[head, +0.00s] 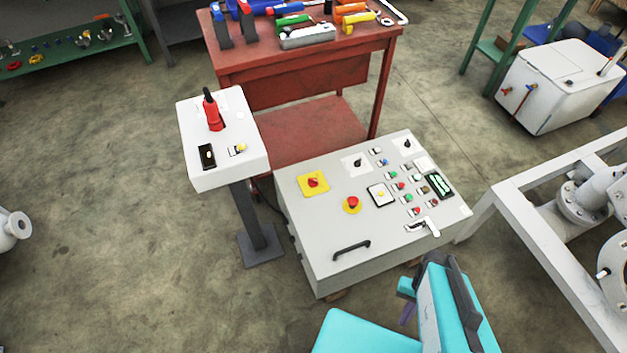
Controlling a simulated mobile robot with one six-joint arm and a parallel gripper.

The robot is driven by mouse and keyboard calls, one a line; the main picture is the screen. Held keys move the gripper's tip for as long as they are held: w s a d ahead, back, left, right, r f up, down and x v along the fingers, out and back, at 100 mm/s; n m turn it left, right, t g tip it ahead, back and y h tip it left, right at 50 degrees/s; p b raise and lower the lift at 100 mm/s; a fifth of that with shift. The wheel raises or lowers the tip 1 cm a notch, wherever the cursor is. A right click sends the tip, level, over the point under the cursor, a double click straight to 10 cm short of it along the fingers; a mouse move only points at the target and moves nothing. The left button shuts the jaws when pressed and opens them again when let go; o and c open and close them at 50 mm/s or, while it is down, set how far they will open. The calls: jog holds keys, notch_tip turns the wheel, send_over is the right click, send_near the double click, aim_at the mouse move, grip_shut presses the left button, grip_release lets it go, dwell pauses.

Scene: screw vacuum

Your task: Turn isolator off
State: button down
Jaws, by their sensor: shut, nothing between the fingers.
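The control cabinet (318,235) is a low grey-white box with a sloped top panel, in the middle of the head view. A red rotary switch (313,183) sits on a yellow square plate at its upper left. I cannot read which control is labelled as the isolator, and the red switch's exact angle is too small to tell. My cyan arm comes in at the bottom, in front of the cabinet and apart from the red switch. I cannot make out my gripper's fingers.
A pedestal box (225,165) with a red lever (212,112) stands left of the cabinet. A red workbench (300,70) with tools stands behind. A grey frame with pipework (540,250) blocks the right side.

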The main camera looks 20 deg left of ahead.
jog(key=shift+r, duration=0.1)
notch_tip(320, 180, up, 17)
jog(key=p, duration=1.7)
